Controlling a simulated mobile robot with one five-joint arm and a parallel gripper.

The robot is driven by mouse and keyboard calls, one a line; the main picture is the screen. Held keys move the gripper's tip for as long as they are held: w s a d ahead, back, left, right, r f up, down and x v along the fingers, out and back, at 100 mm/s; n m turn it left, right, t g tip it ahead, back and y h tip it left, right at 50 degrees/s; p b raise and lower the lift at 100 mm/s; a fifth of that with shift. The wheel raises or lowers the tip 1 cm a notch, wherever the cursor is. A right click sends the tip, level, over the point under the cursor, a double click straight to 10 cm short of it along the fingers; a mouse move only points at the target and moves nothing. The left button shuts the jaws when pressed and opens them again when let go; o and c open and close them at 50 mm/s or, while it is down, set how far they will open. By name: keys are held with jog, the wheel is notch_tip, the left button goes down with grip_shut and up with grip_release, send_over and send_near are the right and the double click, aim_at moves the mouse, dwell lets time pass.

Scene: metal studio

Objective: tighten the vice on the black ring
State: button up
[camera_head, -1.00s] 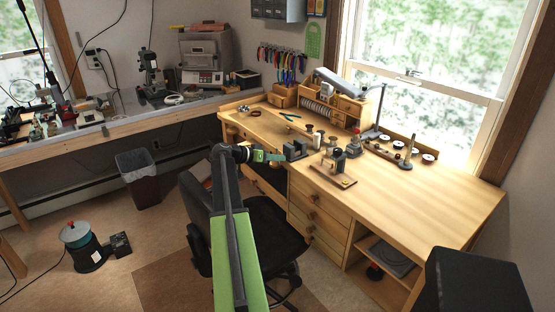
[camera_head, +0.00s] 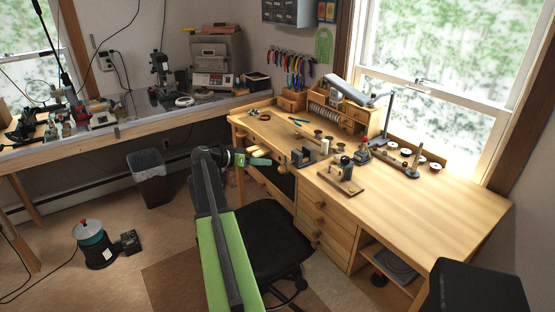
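A small dark vice (camera_head: 303,157) is mounted at the front edge of the wooden workbench (camera_head: 430,205), left of its middle. My gripper (camera_head: 264,161), with green parts at its end, is held out just left of the vice. A small gap shows between them. The fingers are too small to tell whether they are open or shut, and nothing is clearly seen in them. The black ring cannot be made out. The vice's jaws are too small to tell how far apart they are.
A small board with a dark-topped tool (camera_head: 345,178) lies on the bench right of the vice. A black office chair (camera_head: 268,238) stands under my arm, against the bench front. A bin (camera_head: 150,178) stands on the floor at left. The bench's right side is clear.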

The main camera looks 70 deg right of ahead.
jog(key=p+v, duration=0.1)
jog(key=v, duration=0.5)
jog(key=shift+f, duration=0.1)
